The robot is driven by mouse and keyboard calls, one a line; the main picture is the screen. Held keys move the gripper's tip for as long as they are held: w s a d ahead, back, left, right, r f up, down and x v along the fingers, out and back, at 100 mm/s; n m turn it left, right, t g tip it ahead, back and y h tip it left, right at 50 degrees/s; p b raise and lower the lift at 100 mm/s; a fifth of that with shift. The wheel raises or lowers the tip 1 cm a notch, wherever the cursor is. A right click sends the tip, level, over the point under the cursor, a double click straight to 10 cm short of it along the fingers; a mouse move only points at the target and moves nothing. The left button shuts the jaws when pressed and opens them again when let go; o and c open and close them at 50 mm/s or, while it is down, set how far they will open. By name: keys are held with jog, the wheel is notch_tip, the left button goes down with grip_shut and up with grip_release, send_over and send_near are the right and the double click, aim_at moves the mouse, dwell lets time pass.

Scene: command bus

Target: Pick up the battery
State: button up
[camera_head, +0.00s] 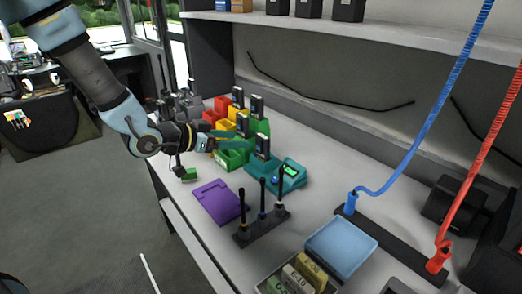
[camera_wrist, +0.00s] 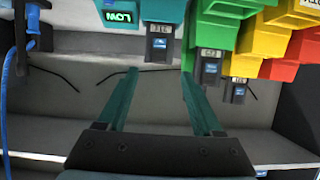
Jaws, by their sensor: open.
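My gripper (camera_head: 228,139) is open and empty, with teal fingers reaching over the row of coloured chargers. In the wrist view its two fingers (camera_wrist: 160,74) stand apart. The teal unit also shows in the head view (camera_head: 290,178). Several similar dark blocks, such as one in the head view (camera_head: 262,146), stand in the chargers. Labelled blocks (camera_head: 297,279) lie in a tray. Which one is the battery, I cannot tell.
A small green block (camera_head: 189,174) and a purple pad (camera_head: 217,202) lie on the white counter. A black stand with three upright sticks (camera_head: 262,226) and a light blue box (camera_head: 340,247) stand nearer. A shelf (camera_head: 410,38) overhangs the back. Coiled blue (camera_head: 420,140) and red cords hang at right.

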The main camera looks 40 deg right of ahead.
aim_at(258, 140)
jog(key=shift+p+x, duration=0.95)
jog(key=shift+x, duration=2.25)
jog(key=shift+s, duration=0.15)
grip_shut()
notch_tip(258, 140, up, 10)
jog(key=shift+b, duration=0.45)
